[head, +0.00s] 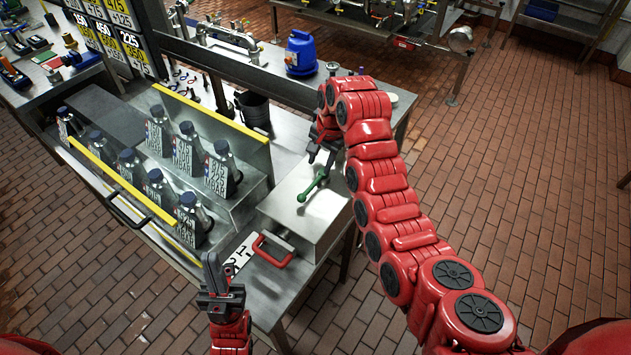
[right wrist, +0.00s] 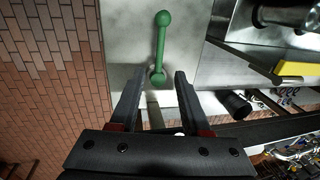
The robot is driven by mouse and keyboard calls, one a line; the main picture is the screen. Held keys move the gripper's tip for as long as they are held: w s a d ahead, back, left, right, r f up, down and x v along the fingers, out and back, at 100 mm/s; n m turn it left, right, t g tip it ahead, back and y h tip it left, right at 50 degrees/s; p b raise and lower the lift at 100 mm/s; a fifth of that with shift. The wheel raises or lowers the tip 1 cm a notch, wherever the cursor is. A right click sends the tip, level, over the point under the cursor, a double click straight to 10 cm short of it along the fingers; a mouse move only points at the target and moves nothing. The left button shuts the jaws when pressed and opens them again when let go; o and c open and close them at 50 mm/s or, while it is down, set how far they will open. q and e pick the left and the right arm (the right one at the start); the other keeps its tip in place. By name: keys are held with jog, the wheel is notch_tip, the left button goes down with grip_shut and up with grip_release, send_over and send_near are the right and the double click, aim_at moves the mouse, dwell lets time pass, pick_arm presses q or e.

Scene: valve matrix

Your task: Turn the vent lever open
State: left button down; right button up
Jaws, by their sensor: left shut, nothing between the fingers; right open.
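The green vent lever (head: 316,184) lies on top of a grey metal box (head: 290,205), with a round knob at its near end. My right gripper (head: 318,150) is over the back of the box, by the far end of the lever. In the right wrist view, the lever (right wrist: 161,45) runs up the picture, and its lower knob shows between the open fingertips of my right gripper (right wrist: 160,75). I cannot tell whether the fingers touch it. My left gripper (head: 210,262) is shut and empty, in front of the bench and apart from the lever.
A red handle (head: 273,251) sticks out from the box front. Left of the box stands a rack (head: 240,150) with several labelled bottles and yellow edges. A black cup (head: 254,108) and blue container (head: 301,52) stand behind. Open brick floor lies to the right.

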aim_at(314, 183)
jog(key=f, duration=0.2)
jog(key=f+p, duration=0.1)
jog(key=f, duration=0.1)
jog(key=a+f+p, duration=0.1)
jog(key=f, duration=0.1)
jog(key=shift+w+f, duration=0.15)
jog(key=shift+w, duration=0.1)
jog(key=shift+w+a+f+p, duration=0.1)
jog(key=shift+f+p, duration=0.05)
jog(key=shift+f, duration=0.3)
jog(key=shift+w+a+f+p, duration=0.1)
jog(key=shift+f+p, duration=0.05)
jog(key=shift+f, duration=0.3)
grip_shut()
dwell(0.4)
